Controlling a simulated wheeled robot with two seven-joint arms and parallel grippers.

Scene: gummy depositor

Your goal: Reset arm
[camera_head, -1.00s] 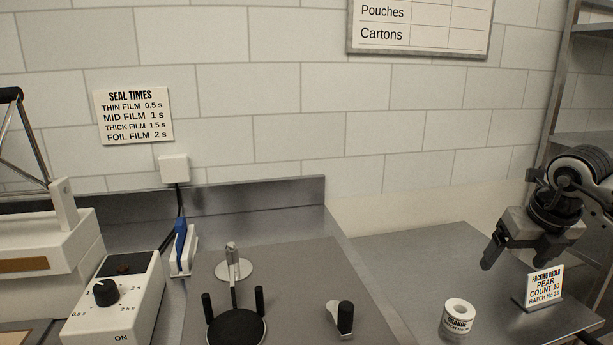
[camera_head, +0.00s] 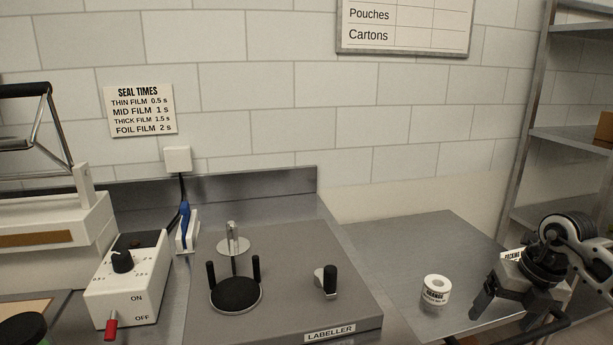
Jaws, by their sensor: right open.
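My right gripper (camera_head: 505,312) shows at the lower right, dark-fingered, pointing down over the right end of the steel table. Its fingers are apart and nothing shows between them. It is to the right of a white label roll (camera_head: 436,291) marked orange, and apart from it. The packing order card (camera_head: 512,256) is mostly hidden behind my right gripper and wrist. My left gripper is not in view.
The labeller (camera_head: 300,275), with a black round platform (camera_head: 236,294), stands in the middle. A white control box (camera_head: 125,285) with a knob and red switch is left. A shelf rack (camera_head: 570,140) stands at right. The steel table (camera_head: 410,245) is clear behind the roll.

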